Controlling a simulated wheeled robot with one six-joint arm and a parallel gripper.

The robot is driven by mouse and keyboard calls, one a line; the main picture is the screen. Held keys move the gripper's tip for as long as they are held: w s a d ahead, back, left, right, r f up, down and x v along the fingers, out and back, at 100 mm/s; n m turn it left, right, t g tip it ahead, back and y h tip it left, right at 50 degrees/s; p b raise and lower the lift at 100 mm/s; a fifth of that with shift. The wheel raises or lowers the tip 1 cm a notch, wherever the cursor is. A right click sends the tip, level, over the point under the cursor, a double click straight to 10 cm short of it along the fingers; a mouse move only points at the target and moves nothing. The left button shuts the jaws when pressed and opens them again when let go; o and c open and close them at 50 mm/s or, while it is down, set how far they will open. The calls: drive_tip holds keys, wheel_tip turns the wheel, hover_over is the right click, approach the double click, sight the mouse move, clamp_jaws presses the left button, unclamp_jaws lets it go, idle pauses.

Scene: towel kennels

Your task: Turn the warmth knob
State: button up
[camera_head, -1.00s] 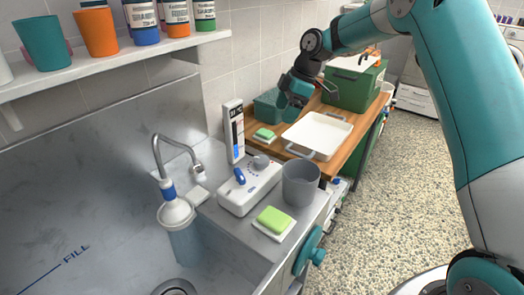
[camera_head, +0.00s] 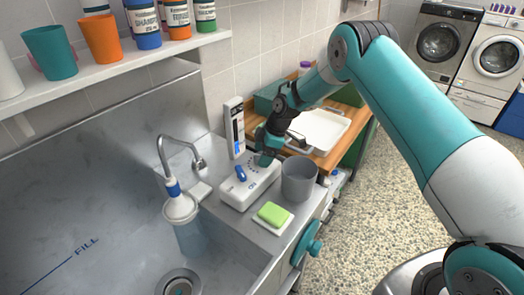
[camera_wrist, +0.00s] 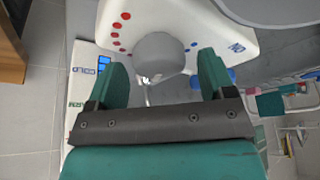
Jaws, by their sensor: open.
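The warmth knob (camera_wrist: 158,55) is a round grey knob on a white control box (camera_head: 236,196). Red dots and blue dots surround it on the box face. My gripper (camera_wrist: 162,64) is open, with one teal finger on each side of the knob in the wrist view. I cannot tell whether either finger touches it. In the head view my gripper (camera_head: 266,158) is low over the box's far end and hides the knob. A blue switch (camera_head: 240,173) sits on the same box. An upright gauge (camera_head: 235,132) with a blue bar stands behind it.
A grey cup (camera_head: 298,180) stands close right of the box, and a green soap (camera_head: 274,213) lies in front of it. A metal sink with a faucet (camera_head: 165,150) is at left. A white tray (camera_head: 322,130) lies on the wooden counter beyond.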

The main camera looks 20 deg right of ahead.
drive_tip(key=shift+a+f, duration=0.1)
drive_tip(key=shift+f, duration=0.2)
drive_tip(key=c, duration=0.9)
drive_tip(key=shift+m+b, duration=0.3)
drive_tip(key=shift+b, duration=0.05)
drive_tip(key=shift+f+m+t+b, duration=0.15)
drive_tip(key=shift+m+t+b, duration=0.25)
drive_tip(key=shift+m+b, duration=0.15)
drive_tip(key=shift+a+m+t+b, duration=0.1)
drive_tip(key=shift+m+t+b, duration=0.3)
drive_tip(key=shift+m+b, duration=0.7)
drive_tip(key=shift+s+m+t+h+b, duration=0.1)
drive_tip(key=shift+m+t+h+b, duration=0.55)
drive_tip(key=shift+m+b, duration=1.05)
drive_tip(key=shift+r+m, duration=0.2)
drive_tip(key=shift+m, duration=0.25)
